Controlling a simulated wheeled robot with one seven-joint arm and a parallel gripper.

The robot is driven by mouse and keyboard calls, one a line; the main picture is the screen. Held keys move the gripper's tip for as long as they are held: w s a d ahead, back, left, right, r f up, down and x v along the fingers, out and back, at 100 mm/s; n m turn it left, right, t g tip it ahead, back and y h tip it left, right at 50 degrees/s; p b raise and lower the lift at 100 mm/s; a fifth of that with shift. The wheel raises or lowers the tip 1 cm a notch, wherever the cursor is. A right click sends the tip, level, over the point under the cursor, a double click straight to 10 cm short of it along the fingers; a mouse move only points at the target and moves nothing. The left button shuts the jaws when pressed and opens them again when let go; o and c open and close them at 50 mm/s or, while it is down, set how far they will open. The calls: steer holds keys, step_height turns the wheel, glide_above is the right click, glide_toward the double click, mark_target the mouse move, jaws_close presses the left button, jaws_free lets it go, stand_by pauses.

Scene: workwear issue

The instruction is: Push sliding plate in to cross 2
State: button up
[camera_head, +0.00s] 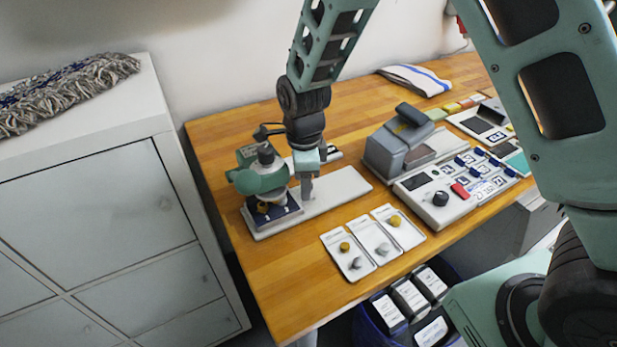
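A green press-like device (262,172) stands on the left end of a long white base (340,193) on the table. My gripper (307,192) points down just right of the device, over or at the white base. Whether it touches the plate or base cannot be told. Its fingers look close together, but any gap is too small to judge. No cross mark is readable.
Three white cards with knobs (373,245) lie at the table's front edge. A grey device (399,146) and a control panel (455,190) stand to the right. A striped cloth (414,79) lies behind. A white cabinet (95,225) stands left. Bare wood (262,280) shows at front left.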

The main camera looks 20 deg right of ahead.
steer(key=shift+d, duration=0.1)
step_height(320, 180, up, 17)
steer(key=b, duration=0.1)
steer(key=shift+r+b, duration=0.2)
steer(key=shift+b, duration=0.1)
stand_by(0.4)
steer(key=s+f+n, duration=0.2)
steer(key=s+n, duration=1)
steer(key=n, duration=0.2)
steer(key=s+a+f+n, duration=0.1)
steer(key=s+f+n, duration=0.2)
steer(key=s+n, duration=1)
steer(key=shift+s+n+y, duration=0.2)
steer(key=shift+n+y, duration=0.1)
steer(key=shift+n, duration=0.2)
